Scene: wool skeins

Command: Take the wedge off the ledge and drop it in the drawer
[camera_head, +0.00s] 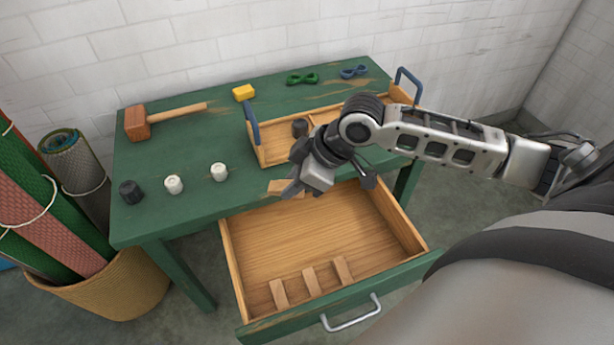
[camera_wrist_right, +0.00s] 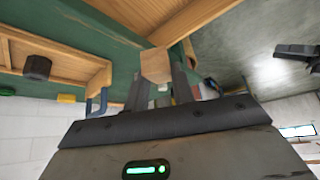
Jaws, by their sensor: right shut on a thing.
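A light wooden wedge (camera_head: 287,188) shows beside the jaws of my right gripper (camera_head: 306,190), at the table's front edge above the drawer. In the right wrist view, the wedge (camera_wrist_right: 156,66) sits at the fingertips of my right gripper (camera_wrist_right: 170,88), which is shut on it. I cannot tell whether the wedge still touches the green surface. The drawer (camera_head: 325,232) is pulled open below and in front of the gripper. Several small wooden pieces (camera_head: 311,281) lie in a row near its front. My left gripper is not in view.
A wooden tray (camera_head: 268,158) with blue handles stands at the table's back right, partly behind my right arm. Most of the drawer floor is clear.

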